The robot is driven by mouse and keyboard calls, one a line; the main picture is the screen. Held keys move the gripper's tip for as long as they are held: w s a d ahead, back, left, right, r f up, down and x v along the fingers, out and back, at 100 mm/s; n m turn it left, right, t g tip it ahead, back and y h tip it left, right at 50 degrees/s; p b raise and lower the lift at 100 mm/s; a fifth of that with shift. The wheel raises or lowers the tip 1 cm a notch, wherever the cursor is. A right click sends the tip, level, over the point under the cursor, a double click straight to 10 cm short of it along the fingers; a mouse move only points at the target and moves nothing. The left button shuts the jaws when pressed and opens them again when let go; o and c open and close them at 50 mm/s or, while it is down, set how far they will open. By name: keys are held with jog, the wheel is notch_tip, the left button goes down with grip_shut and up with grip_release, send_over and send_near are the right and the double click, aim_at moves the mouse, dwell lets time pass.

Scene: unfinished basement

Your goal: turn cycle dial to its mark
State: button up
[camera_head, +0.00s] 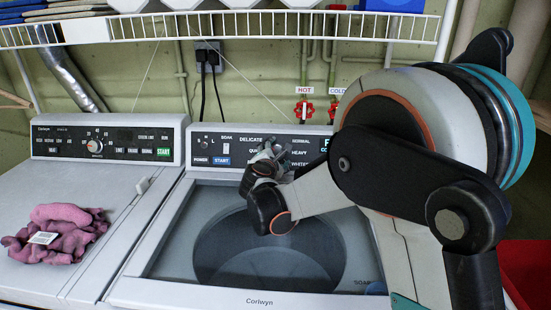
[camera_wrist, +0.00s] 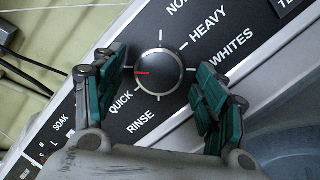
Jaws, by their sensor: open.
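The cycle dial (camera_wrist: 159,73) is a round knob with a dark face, a silver rim and a red pointer line. In the wrist view the line points left, toward the left finger. White ticks surround it, with the labels HEAVY, WHITES, RINSE and QUICK readable and another at the top cut off. My gripper (camera_wrist: 162,68) is open, its green-padded fingers on either side of the dial with visible gaps. In the head view my gripper (camera_head: 268,152) is in front of the washer panel (camera_head: 228,147) and hides the dial.
The washer's glass lid (camera_head: 270,255) lies below my gripper. A dryer (camera_head: 60,190) with its own knob stands at left, with pink cloth (camera_head: 62,228) on top. A wire shelf (camera_head: 250,25) runs above. Red HOT and COLD valves (camera_head: 304,110) are on the wall behind.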

jog(key=shift+w, duration=0.1)
jog(key=c, duration=1.1)
jog(key=shift+o, duration=0.2)
jog(key=shift+m, duration=0.3)
